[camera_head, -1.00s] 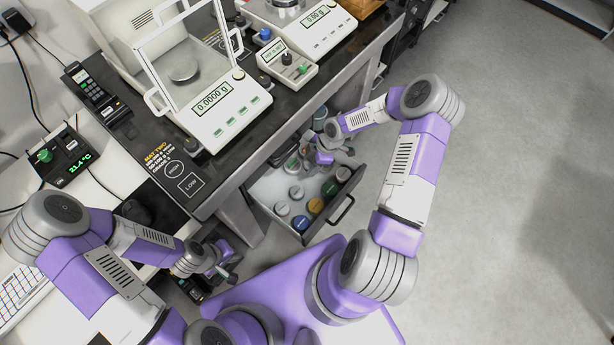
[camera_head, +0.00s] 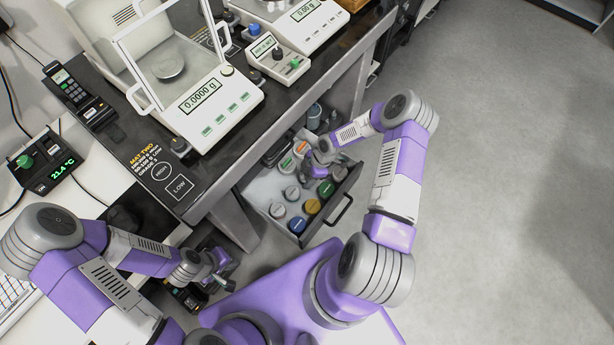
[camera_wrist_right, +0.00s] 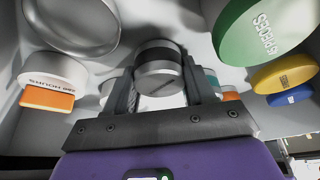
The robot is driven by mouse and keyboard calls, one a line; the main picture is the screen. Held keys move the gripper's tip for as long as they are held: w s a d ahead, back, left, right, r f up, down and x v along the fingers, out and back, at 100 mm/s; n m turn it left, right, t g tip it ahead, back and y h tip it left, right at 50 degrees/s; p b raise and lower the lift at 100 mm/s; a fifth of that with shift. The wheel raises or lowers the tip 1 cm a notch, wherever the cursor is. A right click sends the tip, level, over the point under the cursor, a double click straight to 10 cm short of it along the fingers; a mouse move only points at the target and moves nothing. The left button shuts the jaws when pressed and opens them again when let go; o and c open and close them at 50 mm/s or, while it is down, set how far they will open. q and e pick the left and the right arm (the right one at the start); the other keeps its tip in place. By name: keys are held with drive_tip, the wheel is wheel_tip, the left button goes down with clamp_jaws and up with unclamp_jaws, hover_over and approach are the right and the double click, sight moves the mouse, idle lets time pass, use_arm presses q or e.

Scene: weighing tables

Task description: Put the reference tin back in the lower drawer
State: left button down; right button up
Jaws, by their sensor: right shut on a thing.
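My right gripper (camera_head: 309,170) reaches down into the open drawer (camera_head: 262,190) under the bench. In the right wrist view its two fingers (camera_wrist_right: 160,88) are shut on a silver tin (camera_wrist_right: 158,62) with a dark band, which I take to be the reference tin. Tins stand around it, including a green-lidded tin (camera_wrist_right: 262,30) at the right and a white tin with an orange band (camera_wrist_right: 52,78) at the left. I cannot tell whether the held tin touches the drawer floor. My left gripper (camera_head: 224,280) is small and low beside the bench; its jaws are unclear.
In the drawer are a yellow tin (camera_head: 311,206), a blue tin (camera_head: 297,225) and grey-lidded tins (camera_head: 278,210). The bench above carries a balance with a glass shield (camera_head: 205,108) and a second balance (camera_head: 300,22). Open floor (camera_head: 500,200) lies to the right.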

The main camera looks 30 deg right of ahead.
drive_tip(key=o, duration=1.2)
drive_tip(key=shift+c, duration=0.2)
drive_tip(key=p+v, duration=0.4)
drive_tip(key=v, duration=0.8)
drive_tip(key=s+a+r+m+y+p, duration=0.1)
drive_tip(key=s+a+m, duration=0.15)
drive_tip(key=a, duration=0.45)
drive_tip(key=s+a+r+m+y+p, duration=0.1)
drive_tip(key=s+a+m+p, duration=0.1)
drive_tip(key=a+m, duration=0.35)
drive_tip(key=s+a+r+m+h+p, duration=0.1)
drive_tip(key=s+a+m+h+p, duration=0.1)
drive_tip(key=s+a+m, duration=0.5)
drive_tip(key=s+m, duration=0.2)
drive_tip(key=s, duration=0.1)
drive_tip(key=shift+a+r+g, duration=0.3)
drive_tip(key=shift+a+r, duration=0.05)
drive_tip(key=shift+a, duration=0.05)
